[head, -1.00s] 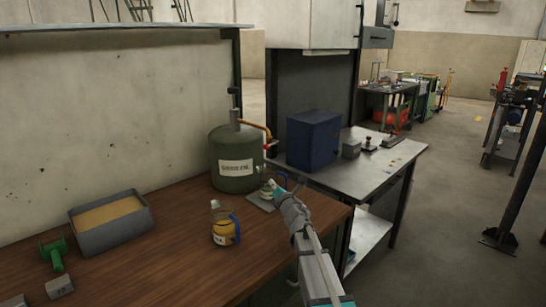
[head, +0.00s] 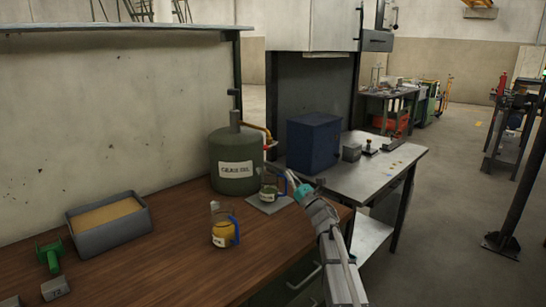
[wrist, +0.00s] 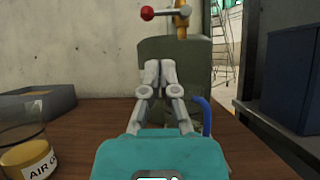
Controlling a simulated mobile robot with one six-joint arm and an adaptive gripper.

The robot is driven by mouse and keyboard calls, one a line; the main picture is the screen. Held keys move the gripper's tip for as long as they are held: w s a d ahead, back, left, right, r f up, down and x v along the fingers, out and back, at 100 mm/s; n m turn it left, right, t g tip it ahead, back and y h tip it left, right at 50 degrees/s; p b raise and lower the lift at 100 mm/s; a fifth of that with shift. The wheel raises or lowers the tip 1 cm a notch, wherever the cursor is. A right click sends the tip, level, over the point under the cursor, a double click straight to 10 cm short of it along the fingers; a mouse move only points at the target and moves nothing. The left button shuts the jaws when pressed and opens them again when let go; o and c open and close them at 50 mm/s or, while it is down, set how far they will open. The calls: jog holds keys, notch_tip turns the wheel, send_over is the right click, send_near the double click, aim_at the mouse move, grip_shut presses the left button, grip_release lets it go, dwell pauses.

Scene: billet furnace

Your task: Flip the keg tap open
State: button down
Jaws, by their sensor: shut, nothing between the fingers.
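The keg (head: 236,165) is a dark green drum labelled gear oil, at the back of the wooden bench; it also fills the middle of the wrist view (wrist: 150,48). Its brass tap (wrist: 182,20) sticks out on its right side, with a thin lever ending in a red ball (wrist: 147,13) pointing left in the wrist view. The tap also shows in the head view (head: 262,131). My gripper (wrist: 159,68) is shut and empty, below the lever and apart from it. In the head view my gripper (head: 293,177) is right of the keg.
A clear jug with a blue handle (head: 283,183) stands on a grey plate (head: 277,207) near the keg, close to my gripper. A jug of amber oil (head: 220,234) stands in front. A sand tray (head: 75,230) is left; a blue box (head: 313,143) stands on the metal table right.

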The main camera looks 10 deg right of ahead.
aim_at(271, 146)
dwell(0.4)
jog(key=p+x, duration=0.5)
jog(key=x, duration=0.5)
jog(key=shift+p, duration=0.3)
jog(key=shift+s+a+r+m+t+h+p, duration=0.1)
jog(key=shift+r+m+t+h+p, duration=0.2)
jog(key=shift+m+h, duration=0.45)
jog(key=shift+r+m+t+h+p, duration=0.1)
jog(key=shift+m+t+h, duration=0.35)
jog(key=shift+m, duration=0.5)
jog(key=shift+w+d+r+m+g+h+p, duration=0.2)
jog(key=shift+r+m+h+p, duration=0.7)
jog(key=shift+m+h+p, duration=1.55)
jog(key=shift+w+d+r+m+g+h+p, duration=0.2)
jog(key=shift+r+m+h+p, duration=1.15)
jog(key=shift+m, duration=2.05)
jog(key=shift+w+d+r+m+g+h+p, duration=0.2)
jog(key=shift+r+m+h+p, duration=0.25)
jog(key=shift+m+h+p, duration=1.65)
jog(key=shift+d+m+y, duration=0.1)
jog(key=shift+m+y, duration=0.4)
jog(key=shift+m, duration=0.35)
jog(key=shift+s, duration=0.15)
